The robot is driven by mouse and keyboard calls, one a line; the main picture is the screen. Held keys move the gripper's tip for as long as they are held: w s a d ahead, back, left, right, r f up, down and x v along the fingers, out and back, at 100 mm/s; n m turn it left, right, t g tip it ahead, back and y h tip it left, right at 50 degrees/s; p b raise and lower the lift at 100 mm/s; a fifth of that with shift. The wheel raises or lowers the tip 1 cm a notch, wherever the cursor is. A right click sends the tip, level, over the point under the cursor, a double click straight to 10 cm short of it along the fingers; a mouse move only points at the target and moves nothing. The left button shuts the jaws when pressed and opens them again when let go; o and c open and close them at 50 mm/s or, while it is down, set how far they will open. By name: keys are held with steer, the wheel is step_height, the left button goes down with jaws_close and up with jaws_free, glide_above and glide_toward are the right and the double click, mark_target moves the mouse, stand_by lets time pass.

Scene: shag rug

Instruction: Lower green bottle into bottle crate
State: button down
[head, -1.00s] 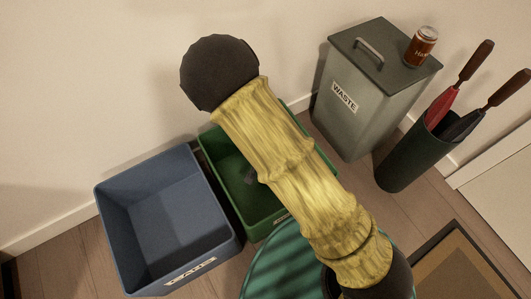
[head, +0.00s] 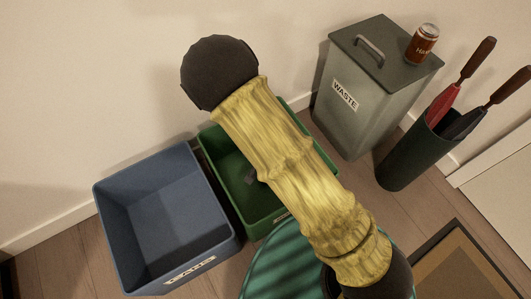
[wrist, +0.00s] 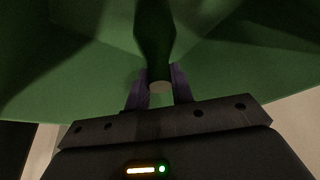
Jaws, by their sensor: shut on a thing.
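The green bottle (wrist: 154,35) is dark green and shows in the wrist view between the purple fingers of my gripper (wrist: 160,88). My gripper is shut on it near a pale round end. The green bottle crate (head: 222,150) stands on the floor in the head view, partly covered by my arm. Its green walls and floor (wrist: 75,75) fill most of the wrist view around the bottle. A small dark part shows inside the crate beside my arm. The bottle's far end is in shadow, so I cannot tell whether it touches the crate floor.
An empty-looking blue crate (head: 108,237) stands close to the left of the green one. A grey waste bin (head: 350,125) with a can (head: 422,44) on its lid is at the right. An umbrella stand (head: 407,160) is beside it. The wall (head: 90,90) runs behind.

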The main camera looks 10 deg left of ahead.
steer(key=shift+f+b, duration=0.4)
steer(key=shift+f, duration=0.3)
stand_by(0.4)
steer(key=c, duration=1.1)
jaws_free()
steer(key=shift+r, duration=0.15)
steer(key=p+v, duration=1)
steer(key=v, duration=0.7)
steer(key=shift+r, duration=0.1)
